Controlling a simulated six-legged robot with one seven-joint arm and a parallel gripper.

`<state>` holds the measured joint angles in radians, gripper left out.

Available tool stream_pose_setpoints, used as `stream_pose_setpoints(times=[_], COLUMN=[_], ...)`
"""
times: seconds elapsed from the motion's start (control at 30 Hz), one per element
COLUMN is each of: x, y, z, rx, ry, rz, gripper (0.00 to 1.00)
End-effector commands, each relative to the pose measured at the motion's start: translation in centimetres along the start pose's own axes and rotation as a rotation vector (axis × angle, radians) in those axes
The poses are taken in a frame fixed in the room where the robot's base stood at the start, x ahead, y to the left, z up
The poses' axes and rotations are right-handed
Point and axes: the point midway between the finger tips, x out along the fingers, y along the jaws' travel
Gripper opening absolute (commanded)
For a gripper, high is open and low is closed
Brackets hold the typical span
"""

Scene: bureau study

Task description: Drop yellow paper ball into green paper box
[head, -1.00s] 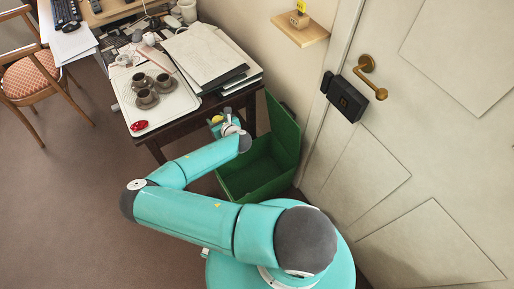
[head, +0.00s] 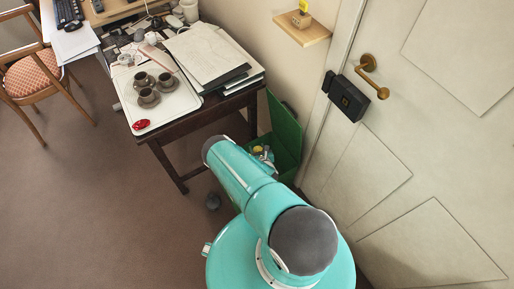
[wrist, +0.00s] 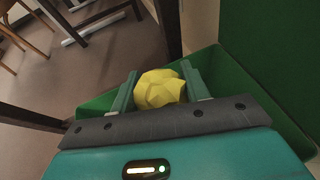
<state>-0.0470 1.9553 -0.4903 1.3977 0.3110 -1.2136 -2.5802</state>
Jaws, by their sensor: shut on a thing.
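The yellow paper ball (wrist: 160,90) sits between the two fingers of my gripper (wrist: 160,92) in the wrist view. My gripper is shut on it. In the head view the ball (head: 257,150) shows as a small yellow patch beside my gripper (head: 263,152), in front of the green box. The green paper box (head: 284,131) stands on the floor between the desk and the door, with a tall back panel. My arm hides most of its opening. In the wrist view the box's rim and walls (wrist: 206,62) lie behind and below the ball.
The dark wooden desk (head: 217,111) stands left of the box, its legs close by. It holds a white tray (head: 180,104) with several brown cups, a red object (head: 140,125) and papers. A small wooden shelf (head: 305,28) juts from the wall above. Floor at left is open.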

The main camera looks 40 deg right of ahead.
Motion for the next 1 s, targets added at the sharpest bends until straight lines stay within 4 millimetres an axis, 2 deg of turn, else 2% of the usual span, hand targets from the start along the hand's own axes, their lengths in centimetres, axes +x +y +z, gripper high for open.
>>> stream_pose_setpoints(times=[0.33, 0.73, 0.77, 0.87, 1.0], x=[1.4, 1.8, 1.8, 1.8, 1.8], y=[-0.1, 0.0, 0.0, 0.0, 0.0], z=[-3.7, -4.3, -4.3, -4.3, -4.3], rx=[0.001, 0.000, 0.000, 0.000, 0.000], ry=[0.000, -0.001, -0.001, -0.001, -0.001], rz=[0.000, 0.001, 0.001, 0.001, 0.001], gripper=[0.25, 0.25, 0.50, 0.69, 0.71])
